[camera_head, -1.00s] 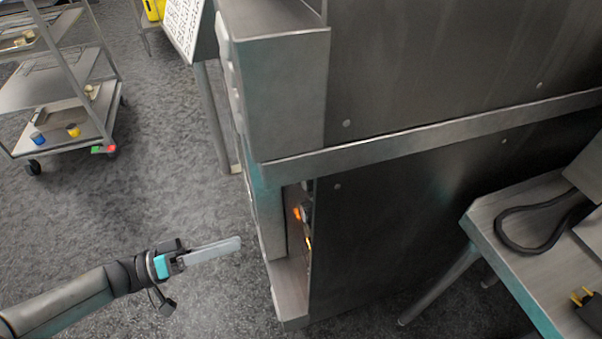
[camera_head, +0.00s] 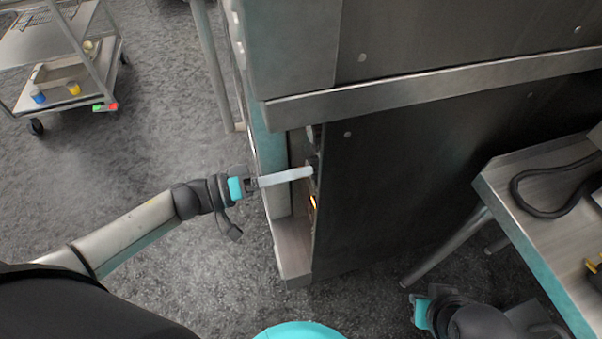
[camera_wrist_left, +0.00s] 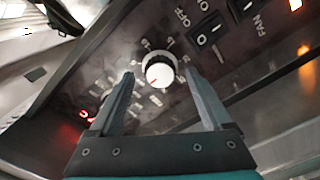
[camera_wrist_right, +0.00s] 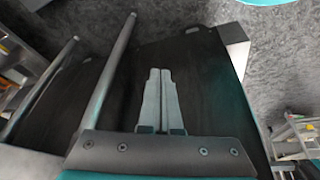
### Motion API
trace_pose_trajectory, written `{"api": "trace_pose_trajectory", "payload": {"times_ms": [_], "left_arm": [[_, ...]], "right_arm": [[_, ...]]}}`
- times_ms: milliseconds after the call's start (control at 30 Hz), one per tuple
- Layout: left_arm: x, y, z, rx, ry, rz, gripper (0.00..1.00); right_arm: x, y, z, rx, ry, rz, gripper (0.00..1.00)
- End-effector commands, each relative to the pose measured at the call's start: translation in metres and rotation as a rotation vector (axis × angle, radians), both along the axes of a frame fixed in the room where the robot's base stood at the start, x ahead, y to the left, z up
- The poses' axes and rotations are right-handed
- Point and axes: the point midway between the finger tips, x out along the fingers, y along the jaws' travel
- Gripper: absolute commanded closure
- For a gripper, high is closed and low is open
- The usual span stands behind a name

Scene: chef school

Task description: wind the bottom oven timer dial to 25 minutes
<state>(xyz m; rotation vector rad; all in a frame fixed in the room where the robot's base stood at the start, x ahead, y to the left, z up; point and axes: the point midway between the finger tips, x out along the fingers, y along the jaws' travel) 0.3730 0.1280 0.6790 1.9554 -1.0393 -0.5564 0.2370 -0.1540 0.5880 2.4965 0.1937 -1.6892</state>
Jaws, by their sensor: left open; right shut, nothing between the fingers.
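A white round dial (camera_wrist_left: 159,71) with markings around it shows on the dark control panel in the left wrist view. My left gripper (camera_wrist_left: 158,80) is open, with one finger on either side of the dial; whether they touch it I cannot tell. In the head view my left gripper (camera_head: 308,173) reaches the front of the lower oven (camera_head: 400,190), whose panel is mostly hidden from there. My right gripper (camera_wrist_right: 158,76) is shut and empty, pointing at a dark panel. In the head view its wrist is at the bottom right.
Rocker switches (camera_wrist_left: 211,31) marked OFF and FAN sit beside the dial. A red light (camera_wrist_left: 84,114) and an orange light (camera_wrist_left: 303,50) glow. A steel table (camera_head: 530,200) with a black cable stands at right; a rack (camera_head: 70,95) stands far left.

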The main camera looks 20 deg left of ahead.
Motion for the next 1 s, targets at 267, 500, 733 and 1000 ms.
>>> {"api": "trace_pose_trajectory", "payload": {"times_ms": [267, 500, 733, 1000], "left_arm": [[0.0086, -0.0121, 0.0004, -0.001, -0.001, 0.002, 0.17], [0.0086, -0.0123, 0.0007, 0.000, 0.000, 0.001, 0.17], [0.0084, -0.0120, 0.0005, 0.000, 0.000, 0.001, 0.43], [0.0083, -0.0120, 0.0004, 0.000, 0.000, 0.001, 0.73]], "right_arm": [[-0.0002, -0.0001, 0.0099, 0.002, -0.015, 0.000, 1.00], [-0.0001, -0.0002, 0.0105, 0.002, -0.015, -0.001, 1.00], [-0.0001, -0.0003, 0.0104, 0.001, -0.015, -0.001, 1.00], [-0.0001, -0.0003, 0.0103, 0.001, -0.015, -0.001, 1.00]]}}
